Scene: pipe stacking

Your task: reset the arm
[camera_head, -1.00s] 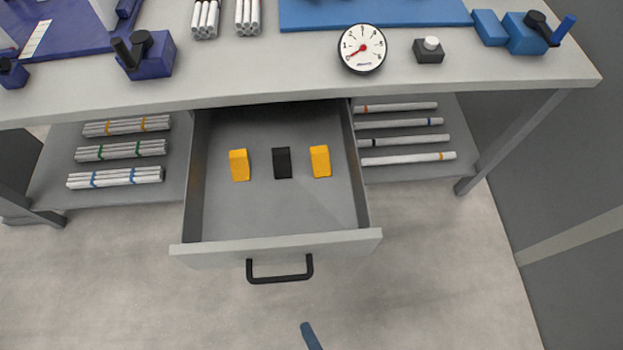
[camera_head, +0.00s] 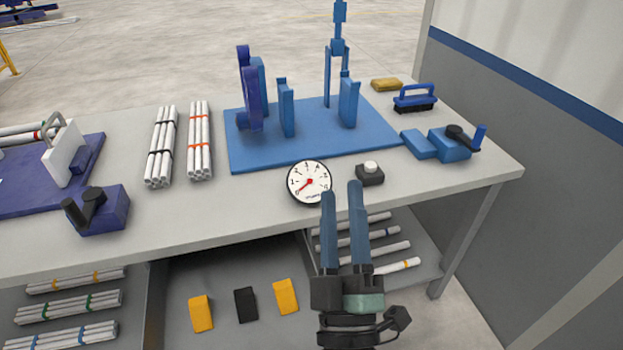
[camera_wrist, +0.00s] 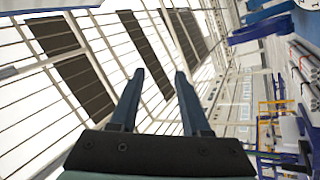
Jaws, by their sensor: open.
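My gripper (camera_head: 342,192) is raised in front of the table's front edge in the head view, with its two blue fingers pointing up and away. The fingers stand apart with nothing between them. In the wrist view my gripper (camera_wrist: 157,75) also shows open and empty, with a bright ceiling and dark panels behind it.
The grey table (camera_head: 200,225) carries pipe bundles (camera_head: 161,147), a blue fixture plate (camera_head: 310,140), a blue clamp (camera_head: 452,144) and a brush (camera_head: 415,98). Below, an open drawer holds two yellow blocks (camera_head: 201,313) and a black block (camera_head: 246,304). Loose pipes (camera_head: 385,248) lie on the lower shelf.

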